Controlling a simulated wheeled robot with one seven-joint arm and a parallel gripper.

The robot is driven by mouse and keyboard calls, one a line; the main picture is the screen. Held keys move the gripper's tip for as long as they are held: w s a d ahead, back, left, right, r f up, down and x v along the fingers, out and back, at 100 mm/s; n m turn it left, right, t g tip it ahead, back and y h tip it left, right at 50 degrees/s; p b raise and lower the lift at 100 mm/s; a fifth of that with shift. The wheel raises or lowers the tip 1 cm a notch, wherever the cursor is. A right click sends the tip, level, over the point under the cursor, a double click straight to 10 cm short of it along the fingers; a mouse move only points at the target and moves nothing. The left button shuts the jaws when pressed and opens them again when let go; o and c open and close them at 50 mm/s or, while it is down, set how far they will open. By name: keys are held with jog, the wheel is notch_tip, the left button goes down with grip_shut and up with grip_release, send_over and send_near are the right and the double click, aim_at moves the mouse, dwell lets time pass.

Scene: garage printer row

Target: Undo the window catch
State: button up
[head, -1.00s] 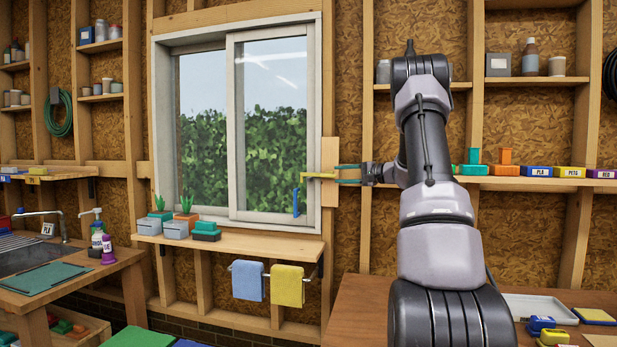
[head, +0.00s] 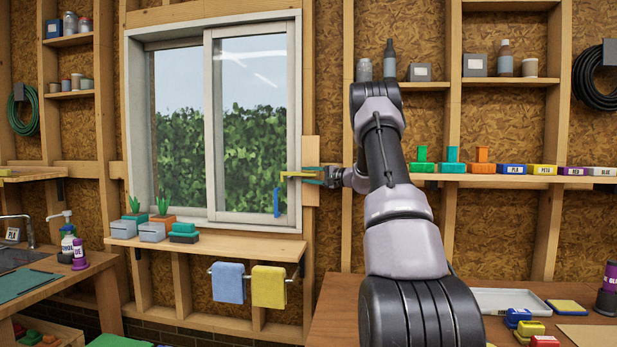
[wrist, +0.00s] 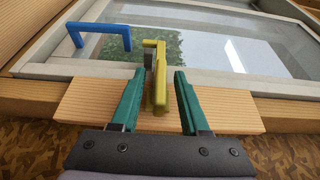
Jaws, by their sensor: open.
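The yellow window catch (wrist: 160,88) is a bent bar at the right edge of the sliding window (head: 252,130). In the head view the catch (head: 291,174) reaches left over the window frame, its right part overlapped by my fingers. My gripper (head: 312,175) comes from the right and is open. In the wrist view its green fingers stand on either side of the catch, with my gripper (wrist: 160,78) showing a gap at each side. The window's blue handle (wrist: 100,35) is apart from my fingers; it also shows in the head view (head: 276,202).
Below the window is a wooden sill shelf (head: 240,249) with potted plants (head: 163,210). A blue towel (head: 229,283) and a yellow towel (head: 268,287) hang beneath it. A shelf of coloured blocks and boxes (head: 511,169) runs along the wall to the right.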

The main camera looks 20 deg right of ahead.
grip_shut()
dwell(1.4)
